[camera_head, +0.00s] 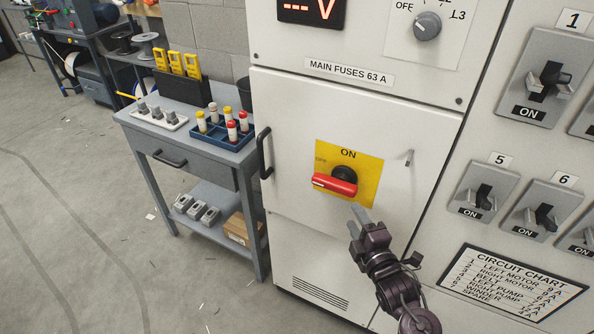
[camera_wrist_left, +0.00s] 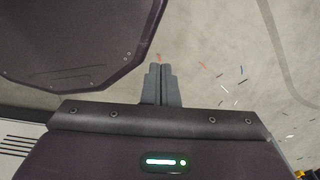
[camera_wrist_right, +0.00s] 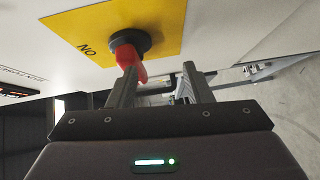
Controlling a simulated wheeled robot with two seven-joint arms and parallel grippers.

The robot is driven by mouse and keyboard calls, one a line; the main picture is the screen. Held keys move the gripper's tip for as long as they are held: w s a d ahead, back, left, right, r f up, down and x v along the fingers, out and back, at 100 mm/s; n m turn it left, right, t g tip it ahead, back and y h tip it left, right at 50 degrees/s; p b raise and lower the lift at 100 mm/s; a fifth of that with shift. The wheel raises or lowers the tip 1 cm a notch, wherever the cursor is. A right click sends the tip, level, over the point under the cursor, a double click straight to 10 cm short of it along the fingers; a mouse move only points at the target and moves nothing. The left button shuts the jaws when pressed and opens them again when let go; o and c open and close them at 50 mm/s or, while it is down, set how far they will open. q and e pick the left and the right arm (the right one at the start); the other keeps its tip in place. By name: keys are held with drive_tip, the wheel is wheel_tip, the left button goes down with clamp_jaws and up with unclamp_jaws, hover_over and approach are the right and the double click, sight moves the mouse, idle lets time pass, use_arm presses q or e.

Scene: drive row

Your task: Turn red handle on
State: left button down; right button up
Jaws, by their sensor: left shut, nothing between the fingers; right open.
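The red handle (camera_head: 334,186) sits on a black hub on a yellow plate (camera_head: 367,167) on the grey-white cabinet door. It lies roughly level, its free end pointing left below the OFF mark; ON is printed at the plate's top. My right gripper (camera_head: 359,210) is open, just below and right of the handle in the head view. In the right wrist view, the handle (camera_wrist_right: 128,57) is beyond the left finger of my right gripper (camera_wrist_right: 160,72), which partly hides it; contact cannot be told. My left gripper (camera_wrist_left: 160,70) is shut and empty above the floor, outside the head view.
The door has a black pull (camera_head: 265,153) at its left edge. A breaker panel with several switches and a circuit chart (camera_head: 513,284) stands to the right.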

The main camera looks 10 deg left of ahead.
sight(339, 191)
drive_tip(key=shift+n+y, duration=0.6)
drive_tip(key=shift+n, duration=0.1)
drive_tip(key=a+r, duration=0.1)
drive_tip(key=r, duration=0.1)
drive_tip(key=a+r, duration=0.1)
drive_tip(key=shift+w+a+r, duration=0.1)
drive_tip(key=shift+a+r, duration=0.2)
drive_tip(key=shift+r, duration=0.1)
drive_tip(key=shift+w+a+r, duration=0.15)
drive_tip(key=shift+w, duration=0.2)
drive_tip(key=p+x, duration=0.1)
drive_tip(key=x, duration=0.5)
drive_tip(key=shift+p, duration=0.3)
use_arm(q)
drive_tip(key=shift+a+r, duration=0.25)
drive_tip(key=shift+r, duration=0.8)
use_arm(e)
drive_tip(key=shift+w, duration=0.35)
drive_tip(key=shift+c, duration=0.2)
use_arm(q)
drive_tip(key=shift+s, duration=0.1)
use_arm(e)
clamp_jaws()
